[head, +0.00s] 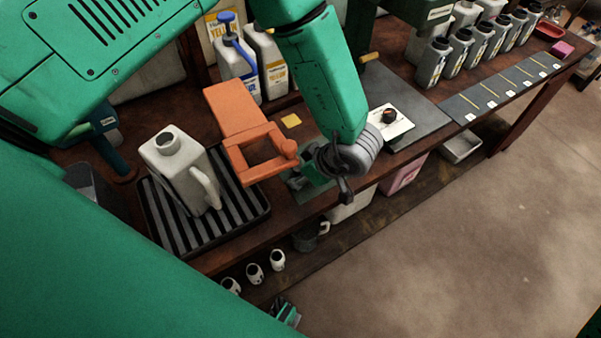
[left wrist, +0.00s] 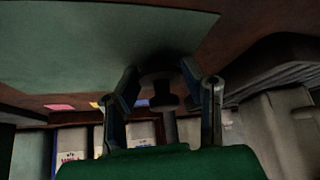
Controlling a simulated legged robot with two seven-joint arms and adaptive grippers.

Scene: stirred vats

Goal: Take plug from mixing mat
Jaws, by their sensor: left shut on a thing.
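My left gripper (head: 308,180) is low over the front part of the workbench, partly hidden behind my wrist in the head view. In the left wrist view its two fingers (left wrist: 164,92) are closed on a small dark spool-shaped piece, which looks like the plug (left wrist: 163,101). The plug is hidden in the head view. A flat grey-green sheet, which looks like the mixing mat (left wrist: 90,50), fills the upper left of the left wrist view, close to the plug. I cannot tell whether they touch. My right gripper is not in view.
An orange frame with a handle (head: 240,120) stands close to my left gripper. A pale jug (head: 180,172) stands on a ribbed black tray (head: 245,215) to the left. A white plate with a dark knob (head: 385,132) lies to the right. Several grey bottles (head: 433,63) line the back.

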